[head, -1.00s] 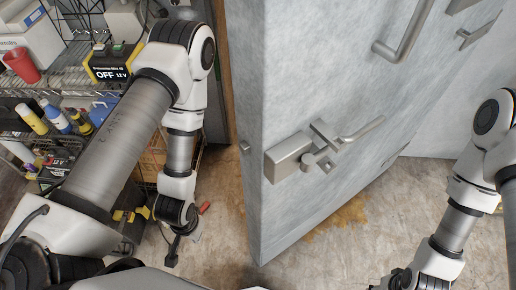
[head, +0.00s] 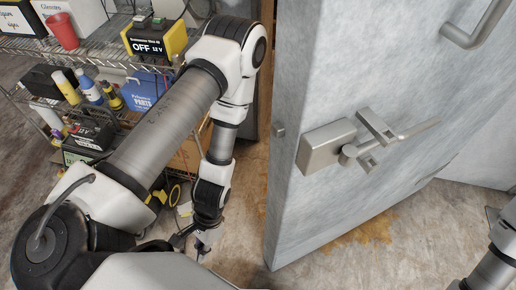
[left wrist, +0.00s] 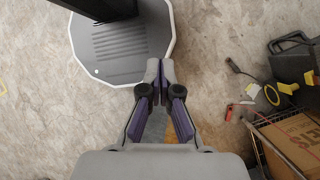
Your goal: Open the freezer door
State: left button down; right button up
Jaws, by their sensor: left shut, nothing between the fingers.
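The grey metal freezer door (head: 330,220) fills the middle and right of the head view. It stands out at an angle, with floor showing beside its free left edge. A metal latch with a lever handle (head: 408,131) sits on its face, and a bar handle (head: 481,28) is higher up. My left gripper (head: 203,250) hangs low, left of the door's edge and apart from it. It is shut and empty, and its closed fingers (left wrist: 160,82) also show in the left wrist view above the floor. My right arm shows only at the lower right; its gripper is out of view.
A wire shelf (head: 100,45) with bottles, a red cup (head: 62,31) and a yellow-black battery box (head: 155,40) stands at the left. A cardboard box (left wrist: 300,140) in a wire rack is on the right of the wrist view. Stained floor (head: 360,235) is bare below the door.

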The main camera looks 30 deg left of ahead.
pick_arm(q)
jog(key=w+d+r+n+h+b, duration=0.1)
jog(key=w+r+h, duration=0.45)
jog(key=w, duration=0.25)
jog(key=w+d+r+n+h+b, duration=0.1)
jog(key=w+r+n+h, duration=0.1)
jog(key=w+r+h, duration=0.4)
jog(key=w+a+r+n+t+h+b, duration=0.2)
jog(key=w+a+r+t+h, duration=0.45)
jog(key=w+a+t, duration=0.55)
jog(key=s+d+r+g+p, duration=0.1)
jog(key=d+g+p, duration=0.1)
jog(key=d, duration=1)
jog(key=shift+d+r+y+p, duration=0.15)
jog(key=shift+d+y+p, duration=0.15)
jog(key=shift+y, duration=0.1)
jog(key=shift+s+d, duration=0.1)
